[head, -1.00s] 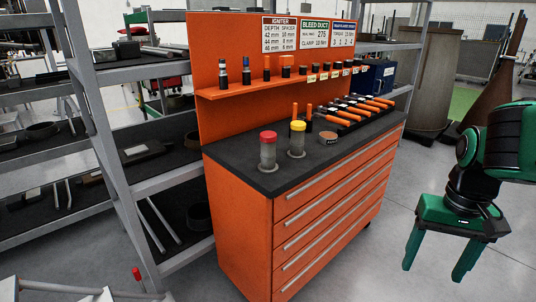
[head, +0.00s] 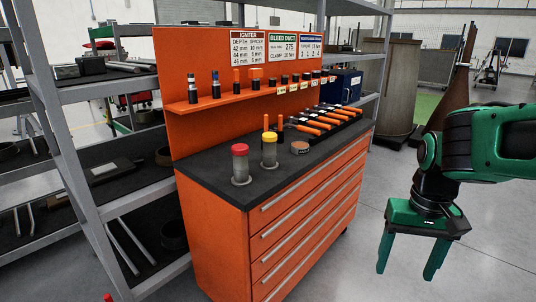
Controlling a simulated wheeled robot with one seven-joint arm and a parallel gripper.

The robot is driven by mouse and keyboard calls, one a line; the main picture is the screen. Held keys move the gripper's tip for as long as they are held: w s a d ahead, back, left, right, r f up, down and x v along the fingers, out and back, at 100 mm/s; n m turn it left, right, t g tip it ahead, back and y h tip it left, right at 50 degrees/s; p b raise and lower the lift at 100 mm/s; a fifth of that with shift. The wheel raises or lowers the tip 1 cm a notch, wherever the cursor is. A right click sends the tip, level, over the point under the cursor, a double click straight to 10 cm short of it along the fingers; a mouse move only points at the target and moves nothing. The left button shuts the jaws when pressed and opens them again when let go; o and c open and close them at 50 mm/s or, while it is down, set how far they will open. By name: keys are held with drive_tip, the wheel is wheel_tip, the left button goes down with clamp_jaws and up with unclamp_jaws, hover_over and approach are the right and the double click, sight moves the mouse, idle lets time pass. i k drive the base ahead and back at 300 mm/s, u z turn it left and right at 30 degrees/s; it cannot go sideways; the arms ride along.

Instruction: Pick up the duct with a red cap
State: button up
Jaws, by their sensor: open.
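The duct with a red cap (head: 240,165) stands upright on the black top of the orange tool cabinet, near its front left. It has a grey body and a wider base. A similar duct with a yellow cap (head: 269,152) stands just to its right. My gripper (head: 406,270) hangs at the right, fingers pointing down, open and empty. It is over the floor, clear of the cabinet and well to the right of the red-capped duct.
The orange cabinet (head: 315,215) has a back panel with a shelf of small tools. A small round tin (head: 300,147) and several orange-handled tools (head: 325,120) lie on its top. Grey shelving (head: 85,95) stands at the left. The floor (head: 480,240) at right is open.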

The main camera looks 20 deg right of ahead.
sight(241, 178)
drive_tip(key=z, duration=1.65)
drive_tip(key=i, duration=0.1)
drive_tip(key=z, duration=2.65)
drive_tip(key=k, duration=0.9)
drive_tip(key=z, duration=0.05)
